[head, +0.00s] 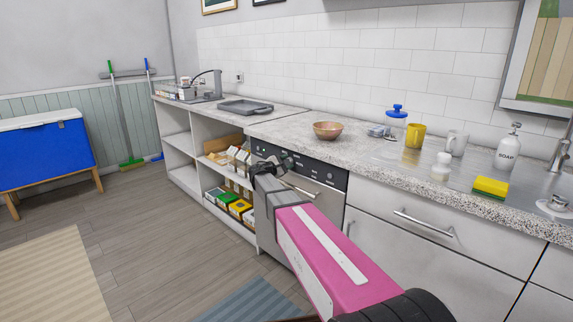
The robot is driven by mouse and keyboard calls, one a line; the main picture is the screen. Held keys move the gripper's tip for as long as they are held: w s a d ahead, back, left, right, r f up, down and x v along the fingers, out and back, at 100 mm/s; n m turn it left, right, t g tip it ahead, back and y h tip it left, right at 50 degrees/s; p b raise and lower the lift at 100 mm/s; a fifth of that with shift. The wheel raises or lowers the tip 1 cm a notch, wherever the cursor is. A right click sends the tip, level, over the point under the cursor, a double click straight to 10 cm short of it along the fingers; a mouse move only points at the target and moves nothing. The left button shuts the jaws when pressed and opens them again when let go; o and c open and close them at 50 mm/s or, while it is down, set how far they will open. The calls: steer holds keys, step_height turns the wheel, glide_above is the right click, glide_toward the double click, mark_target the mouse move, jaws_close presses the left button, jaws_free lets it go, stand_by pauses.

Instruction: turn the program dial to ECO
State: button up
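The dishwasher (326,202) has a steel front with a bar handle and stands under the counter, left of the white drawers. Its black control panel (322,177) runs along its top edge, with small light marks on it. My gripper (273,163) is dark and small in the head view, in front of the left part of this panel. It covers the spot there, so I cannot make out the program dial, its pointer or the ECO mark. I cannot tell whether the gripper touches the panel, nor whether its fingers are open or shut.
The counter above holds a wooden bowl (327,130), a blue-lidded jar (396,122), a yellow mug (415,134), a soap bottle (508,149) and a sponge (490,188). Open shelves (181,147) with boxes stand left of the dishwasher.

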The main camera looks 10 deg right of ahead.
stand_by(0.3)
steer(key=o, duration=0.9)
steer(key=v, duration=1)
steer(key=shift+s+a, duration=0.25)
steer(key=shift+a, duration=0.05)
